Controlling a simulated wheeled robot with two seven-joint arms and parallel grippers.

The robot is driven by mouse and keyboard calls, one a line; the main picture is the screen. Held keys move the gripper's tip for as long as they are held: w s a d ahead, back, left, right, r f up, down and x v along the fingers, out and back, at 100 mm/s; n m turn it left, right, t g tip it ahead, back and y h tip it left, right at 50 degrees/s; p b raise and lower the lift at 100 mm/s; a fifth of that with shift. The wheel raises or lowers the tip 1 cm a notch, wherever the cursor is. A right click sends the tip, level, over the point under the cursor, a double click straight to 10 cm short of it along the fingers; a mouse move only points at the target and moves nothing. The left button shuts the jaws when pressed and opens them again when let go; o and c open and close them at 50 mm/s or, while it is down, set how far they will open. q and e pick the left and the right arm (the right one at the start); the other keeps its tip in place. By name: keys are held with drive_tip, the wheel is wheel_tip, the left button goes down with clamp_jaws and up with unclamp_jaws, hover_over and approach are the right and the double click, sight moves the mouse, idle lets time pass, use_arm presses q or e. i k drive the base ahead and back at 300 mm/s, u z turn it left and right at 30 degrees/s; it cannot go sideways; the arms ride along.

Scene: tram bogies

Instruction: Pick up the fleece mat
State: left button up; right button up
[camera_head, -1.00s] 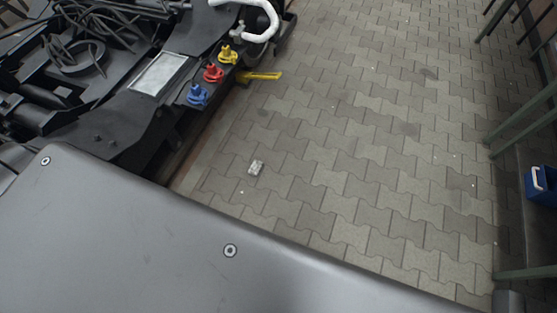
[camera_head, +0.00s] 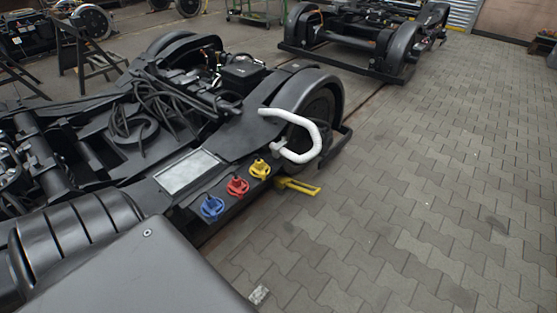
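A small whitish-grey patch (camera_head: 258,294) lies flat on the paving near the bottom edge, beside the near bogie. A light grey rectangle (camera_head: 187,171) sits in a dark frame on top of the bogie. I cannot tell for certain whether either one is the fleece mat. Neither of my grippers is in view. A smooth grey panel fills the bottom left, probably part of my own body.
The near bogie (camera_head: 235,140) carries a bent white tube (camera_head: 312,140), blue (camera_head: 212,207), red (camera_head: 237,186) and yellow (camera_head: 260,168) couplings, and a yellow lever (camera_head: 298,187) jutting over the floor. Another bogie (camera_head: 360,38) stands behind. The paving (camera_head: 430,190) at right is clear.

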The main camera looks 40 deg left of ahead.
sight(259, 295)
drive_tip(key=i, duration=2.9)
drive_tip(key=u, duration=4.3)
